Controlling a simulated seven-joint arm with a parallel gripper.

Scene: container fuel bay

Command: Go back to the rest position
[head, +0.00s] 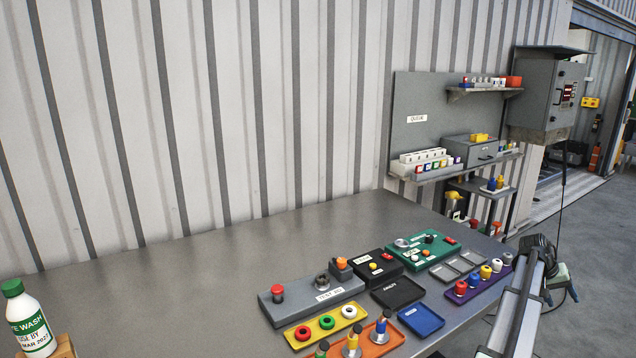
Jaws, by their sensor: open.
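My arm (517,308) rises from the bottom edge at the right, beside the front right edge of the grey workbench (200,262). It ends in a dark joint near the bench's right corner. A small grey-green part with a dark cable (562,280) shows just beyond it; I cannot tell what it is. I cannot make out my gripper's fingers anywhere in this view. No thing is seen in the arm's hold.
On the bench are a grey button box (311,297), yellow tray (326,326), orange tray (377,343), blue tray (421,319), purple rack (478,286) and green panel (427,250). A white bottle (28,322) stands lower left. Shelves and a grey cabinet (546,92) stand behind.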

